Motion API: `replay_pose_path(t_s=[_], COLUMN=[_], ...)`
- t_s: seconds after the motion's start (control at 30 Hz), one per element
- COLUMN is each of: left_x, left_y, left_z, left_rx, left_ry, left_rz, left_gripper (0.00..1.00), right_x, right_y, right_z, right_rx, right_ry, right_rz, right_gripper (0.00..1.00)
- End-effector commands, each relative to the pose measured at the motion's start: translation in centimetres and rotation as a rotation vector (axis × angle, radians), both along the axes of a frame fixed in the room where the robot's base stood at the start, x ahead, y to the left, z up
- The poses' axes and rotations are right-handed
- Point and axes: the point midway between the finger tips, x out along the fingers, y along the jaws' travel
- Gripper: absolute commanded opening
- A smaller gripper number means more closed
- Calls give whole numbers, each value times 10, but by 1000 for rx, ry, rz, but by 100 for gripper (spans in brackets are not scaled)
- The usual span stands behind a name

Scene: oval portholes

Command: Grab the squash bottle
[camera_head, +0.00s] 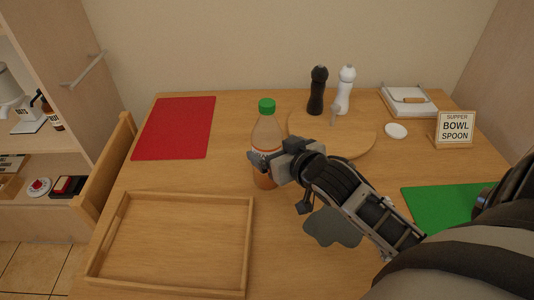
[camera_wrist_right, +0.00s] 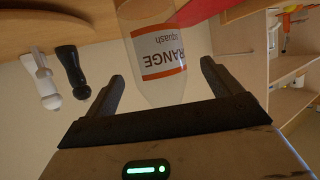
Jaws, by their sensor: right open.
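The squash bottle (camera_head: 267,132) stands upright on the table, with a green cap and orange liquid low in it. My right gripper (camera_head: 262,162) is at the bottle's label height and hides part of its lower body. In the right wrist view the bottle (camera_wrist_right: 150,22) shows its white and orange label between the two spread fingers of my right gripper (camera_wrist_right: 162,72). The fingers are open, one on each side of the bottle, with a gap visible on both sides. My left gripper is not in view.
A wooden tray (camera_head: 118,244) lies at the front left, a red mat (camera_head: 178,126) behind it. A round board (camera_head: 355,142) with black (camera_head: 317,92) and white (camera_head: 345,92) mills stands behind right. A green mat (camera_head: 440,204) and a sign (camera_head: 455,128) are at right.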

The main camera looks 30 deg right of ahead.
Motion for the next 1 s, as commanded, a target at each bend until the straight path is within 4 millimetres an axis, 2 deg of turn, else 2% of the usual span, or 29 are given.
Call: replay_pose_path(t_s=[0.17,0.4,0.7,0.73,0.93,1.0], left_x=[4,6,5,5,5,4], left_y=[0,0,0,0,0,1], left_z=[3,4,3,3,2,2], left_rx=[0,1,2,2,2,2], left_ry=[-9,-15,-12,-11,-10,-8], left_rz=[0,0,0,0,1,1], left_gripper=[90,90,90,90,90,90], right_x=[12,43,49,49,49,49], right_y=[-2,-6,-6,-6,-6,-6], right_z=[-5,-20,-23,-23,-23,-22], right_rx=[-1,-1,0,0,0,0], right_ry=[-1,0,0,0,0,-4], right_rz=[0,0,1,1,1,2], right_gripper=[90,90,90,87,32,32])
